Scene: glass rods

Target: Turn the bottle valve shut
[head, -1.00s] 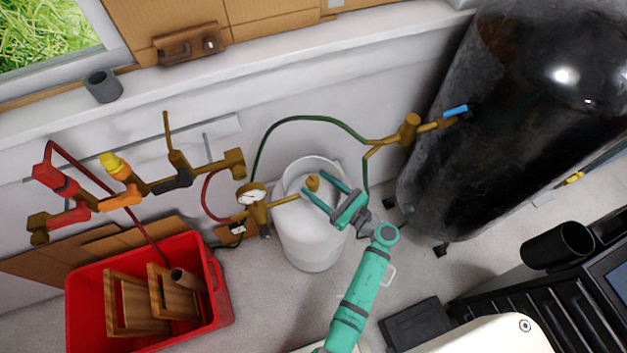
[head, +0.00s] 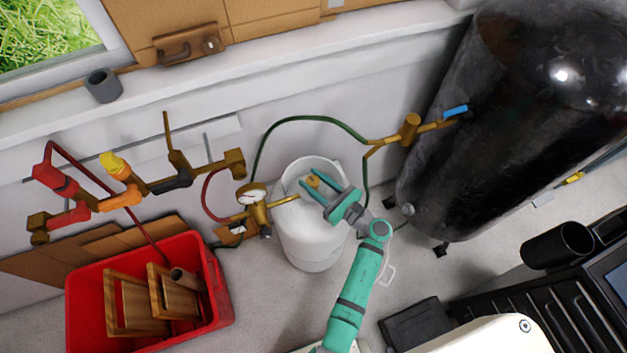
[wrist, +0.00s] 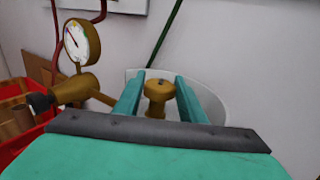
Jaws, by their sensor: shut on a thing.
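The white gas bottle (head: 310,245) stands upright on the floor near the wall, with a raised collar around its top. Its brass valve knob (head: 312,181) sits inside the collar and also shows in the wrist view (wrist: 159,97). My teal gripper (head: 321,183) reaches over the bottle from the lower right. Its two fingers lie on either side of the knob, shut on it, as the wrist view (wrist: 158,92) shows. The fingers' lower contact with the knob is partly hidden. A brass regulator with a round gauge (head: 253,195) joins the bottle at the left.
A green hose (head: 300,118) arches behind the bottle to a brass fitting on the large black tank (head: 500,130) at right. A red crate (head: 215,315) with wooden boards stands at left. Pipes with coloured valves (head: 118,165) run along the wall.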

